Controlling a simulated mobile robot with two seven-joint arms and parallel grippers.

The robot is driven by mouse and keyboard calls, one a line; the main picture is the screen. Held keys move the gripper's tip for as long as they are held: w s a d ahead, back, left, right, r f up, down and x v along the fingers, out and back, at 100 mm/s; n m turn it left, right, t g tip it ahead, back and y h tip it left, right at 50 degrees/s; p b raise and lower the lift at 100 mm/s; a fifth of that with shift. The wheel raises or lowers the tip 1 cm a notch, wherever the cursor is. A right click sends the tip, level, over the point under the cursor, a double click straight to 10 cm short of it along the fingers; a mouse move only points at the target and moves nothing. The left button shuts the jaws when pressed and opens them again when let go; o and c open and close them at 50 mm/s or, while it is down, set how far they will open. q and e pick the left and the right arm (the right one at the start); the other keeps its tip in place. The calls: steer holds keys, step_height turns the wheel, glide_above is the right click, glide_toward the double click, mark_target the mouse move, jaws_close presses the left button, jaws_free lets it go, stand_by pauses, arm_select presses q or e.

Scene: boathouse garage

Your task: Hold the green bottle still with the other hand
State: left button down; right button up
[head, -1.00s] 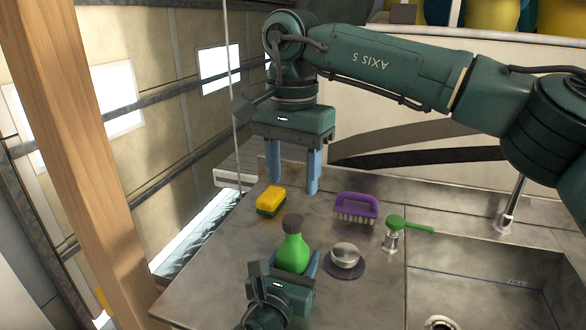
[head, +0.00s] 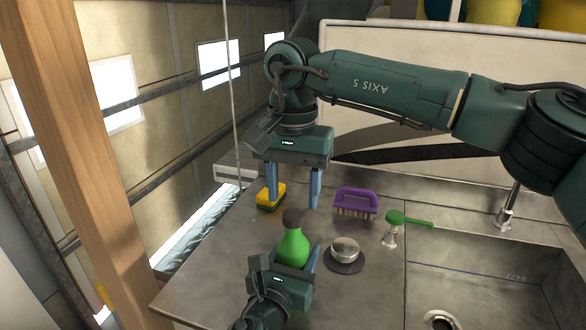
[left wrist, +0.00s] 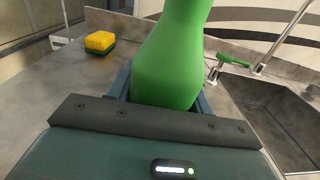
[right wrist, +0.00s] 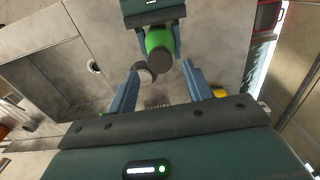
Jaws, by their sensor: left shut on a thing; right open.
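The green bottle (head: 293,247) with a dark cap stands upright on the steel counter. My left gripper (head: 290,264) is shut on its lower body, seen also in the left wrist view around the bottle (left wrist: 172,70). My right gripper (head: 293,200) is open and empty, pointing down behind and above the bottle. In the right wrist view the bottle (right wrist: 158,42) shows beyond the open fingers of the right gripper (right wrist: 160,88), apart from them.
A yellow and green sponge (head: 270,197) lies behind the bottle, partly behind a right finger. A purple brush (head: 356,203), a round metal-topped object (head: 345,250) and a green-handled item (head: 397,222) stand to the right. A sink (head: 480,280) is at right.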

mark_target(293, 214)
steer(key=shift+f, duration=1.85)
steer(key=shift+c, duration=0.3)
